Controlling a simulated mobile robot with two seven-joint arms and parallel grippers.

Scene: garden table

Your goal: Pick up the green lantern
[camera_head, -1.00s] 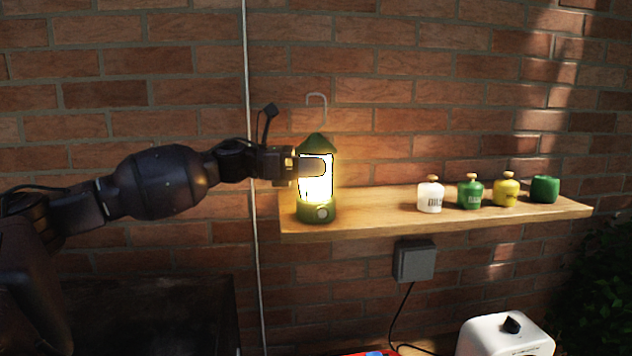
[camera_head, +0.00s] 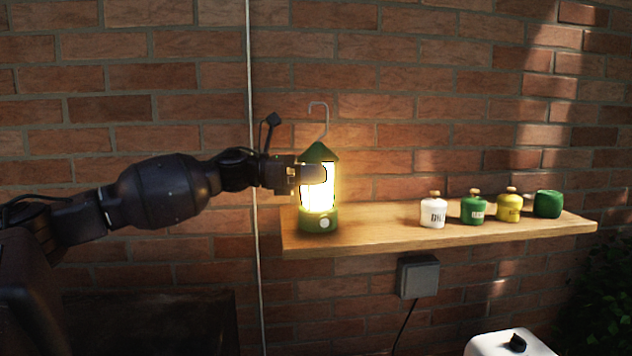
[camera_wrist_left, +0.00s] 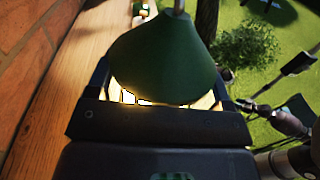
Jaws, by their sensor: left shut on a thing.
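The green lantern (camera_head: 319,221) is lit, with a green cone top, a glowing glass body and a green base with a pale knob. It stands upright at the left end of the wooden shelf (camera_head: 430,238); I cannot tell whether its base touches the wood. A wire hook rises above its top. My left gripper (camera_head: 310,175) is shut on the lantern at its glowing body, coming from the left. In the left wrist view the lantern's green top (camera_wrist_left: 168,60) sits between the fingers and hides most of the body.
To the right on the shelf stand a white jar (camera_head: 432,213), a green jar (camera_head: 473,209), a yellow jar (camera_head: 509,207) and a dark green container (camera_head: 547,204). A brick wall (camera_head: 420,70) is close behind. A grey box (camera_head: 418,277) hangs below the shelf.

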